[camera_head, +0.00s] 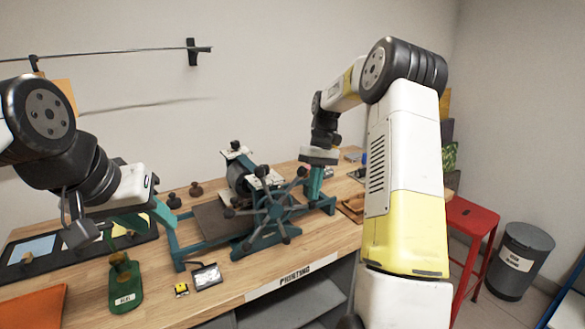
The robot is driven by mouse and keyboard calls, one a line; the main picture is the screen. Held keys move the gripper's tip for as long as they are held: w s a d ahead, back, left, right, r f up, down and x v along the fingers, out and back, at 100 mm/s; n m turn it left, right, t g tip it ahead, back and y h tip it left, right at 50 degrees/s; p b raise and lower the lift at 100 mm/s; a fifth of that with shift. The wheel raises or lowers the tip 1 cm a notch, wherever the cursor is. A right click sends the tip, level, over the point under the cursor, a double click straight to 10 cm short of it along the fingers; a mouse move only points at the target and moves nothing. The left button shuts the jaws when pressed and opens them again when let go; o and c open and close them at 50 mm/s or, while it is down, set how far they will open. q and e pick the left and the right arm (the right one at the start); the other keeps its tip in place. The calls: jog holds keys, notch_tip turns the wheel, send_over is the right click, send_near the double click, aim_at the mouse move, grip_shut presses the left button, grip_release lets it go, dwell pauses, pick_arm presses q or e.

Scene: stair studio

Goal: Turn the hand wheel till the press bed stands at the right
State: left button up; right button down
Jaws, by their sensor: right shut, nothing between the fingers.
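The press bed (213,221) is a flat dark plate reaching out to the left of the roller (237,177). My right gripper (314,194) is shut and empty, pointing down just right of the wheel; whether it touches a spoke or knob I cannot tell. My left gripper (148,222) looks open and empty, left of the bed and above the front-left of the bench.
A small framed item (206,276) and a yellow one (181,290) lie before the press. Dark-handled stamps (196,189) stand behind. A red stool (468,220) and grey bin (520,262) are right.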

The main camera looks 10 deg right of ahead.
jog(key=shift+s+a+f+n+g+y, duration=0.15)
jog(key=shift+a+f+g+y, duration=0.3)
jog(key=shift+f+y, duration=0.9)
jog(key=shift+s+a+f+n+g+y, duration=0.15)
jog(key=shift+a+f+g+y, duration=0.3)
jog(key=shift+f+y, duration=0.9)
jog(key=shift+s+a+f+n+g+y, duration=0.2)
jog(key=shift+f+g+y, duration=0.55)
jog(key=shift+f, duration=1)
jog(key=shift+w, duration=0.1)
